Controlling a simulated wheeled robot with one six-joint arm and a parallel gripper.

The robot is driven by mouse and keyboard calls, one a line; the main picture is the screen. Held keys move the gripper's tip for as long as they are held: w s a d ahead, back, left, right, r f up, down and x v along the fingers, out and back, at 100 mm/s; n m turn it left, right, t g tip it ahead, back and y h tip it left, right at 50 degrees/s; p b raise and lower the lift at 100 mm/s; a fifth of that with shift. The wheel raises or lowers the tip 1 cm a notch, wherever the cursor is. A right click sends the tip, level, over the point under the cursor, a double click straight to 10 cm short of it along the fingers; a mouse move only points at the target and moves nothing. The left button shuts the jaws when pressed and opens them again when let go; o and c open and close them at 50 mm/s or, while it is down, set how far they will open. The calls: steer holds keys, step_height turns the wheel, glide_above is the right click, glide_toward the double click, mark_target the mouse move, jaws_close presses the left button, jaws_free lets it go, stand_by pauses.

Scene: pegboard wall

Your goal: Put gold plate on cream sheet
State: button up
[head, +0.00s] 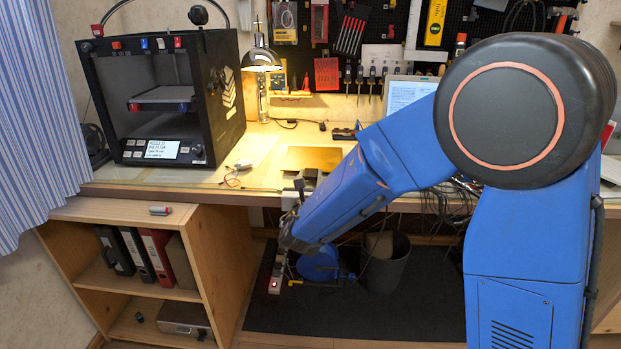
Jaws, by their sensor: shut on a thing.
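The gold plate (312,157) is a flat, shiny rectangle at the desk's front, right of the lamp base. My gripper (305,180) is at the plate's near edge, shut on it; the dark fingers are small and partly hidden by my blue forearm. I cannot tell whether the plate touches the desk or is held just above it. A pale cream sheet (252,150) appears to lie on the desk left of the plate, its edges faint in the lamplight.
A black 3D printer (215,95) stands on the desk at left. A lit lamp (262,60) stands behind the sheet. A small white device with wires (240,166) lies near the front. A laptop (405,92) is at right, partly behind my arm. A low shelf (120,215) stands below.

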steer(key=shift+s+f, duration=0.1)
steer(key=shift+f, duration=0.55)
steer(key=o, duration=1.2)
steer(key=shift+c, duration=0.2)
steer(key=shift+f, duration=0.15)
steer(key=shift+d+r, duration=0.1)
steer(key=shift+r, duration=0.35)
steer(key=s, duration=1.2)
steer(key=shift+a+r, duration=0.25)
steer(key=shift+r, duration=0.1)
